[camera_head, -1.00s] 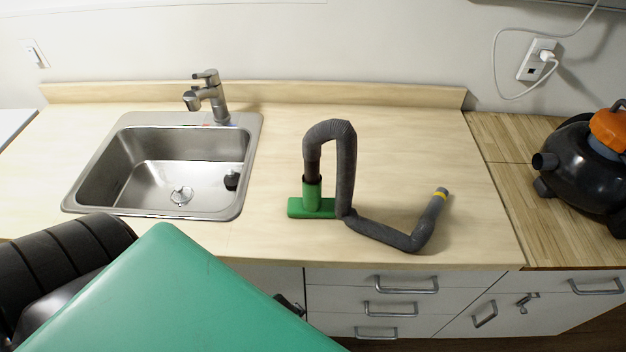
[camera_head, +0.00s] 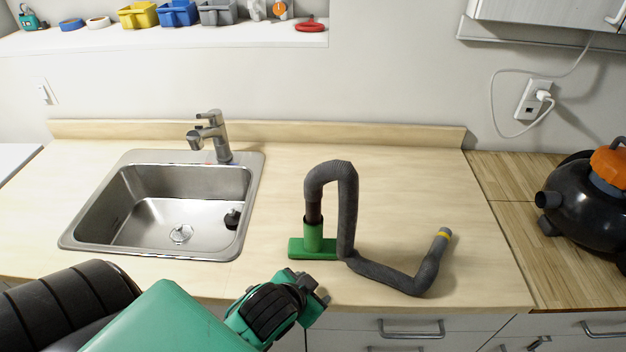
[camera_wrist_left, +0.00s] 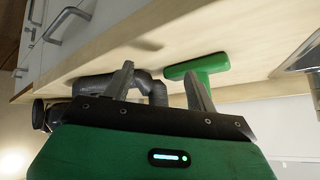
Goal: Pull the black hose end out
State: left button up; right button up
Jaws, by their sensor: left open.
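A dark grey ribbed hose (camera_head: 347,210) stands in an arch on the wooden counter. Its black end sits in the upright green socket of a green base (camera_head: 315,246). The other end, with a yellow band (camera_head: 442,235), lies on the counter to the right. My left gripper (camera_head: 318,291) is near the counter's front edge, in front of the green base and apart from it. In the left wrist view its two fingers (camera_wrist_left: 158,88) are spread and empty. The hose (camera_wrist_left: 150,88) and green base (camera_wrist_left: 198,68) show beyond them. My right gripper is in neither view.
A steel sink (camera_head: 160,205) with a faucet (camera_head: 210,135) is at the left. A black and orange vacuum (camera_head: 590,195) stands at the right. Drawer handles (camera_head: 411,329) are below the counter edge. The counter behind the hose is clear. A shelf (camera_head: 160,40) holds bins.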

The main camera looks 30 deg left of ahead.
pick_arm(q)
jog(key=w+d+r+m+t, duration=0.2)
jog(key=w+r+t, duration=0.5)
jog(key=w+r, duration=0.4)
jog(key=w+d+r+m+t+h, duration=0.1)
jog(key=d+r+m+t+h, duration=0.25)
jog(key=r, duration=0.35)
jog(key=w+d+r+m+t+h, duration=0.2)
jog(key=r+m+h, duration=0.25)
jog(key=r, duration=0.35)
jog(key=s+d+r+m+g+h, duration=0.3)
jog(key=d+m+g+h, duration=0.2)
jog(key=m+g+h, duration=0.5)
jog(key=s+d+r+m+g+h, duration=0.2)
jog(key=s+d+m+g+h, duration=0.35)
jog(key=m, duration=0.85)
jog(key=m+g+y, duration=0.4)
jog(key=g+y, duration=0.2)
jog(key=y, duration=1.7)
send_over(313, 210)
jog(key=w, duration=0.1)
jog(key=f, duration=0.7)
jog(key=shift+w+a+f, duration=0.15)
jog(key=shift+w+a, duration=0.05)
jog(key=shift+a, duration=0.35)
notch_tip(313, 210, down, 14)
jog(key=p, duration=0.3)
jog(key=shift+p, duration=0.4)
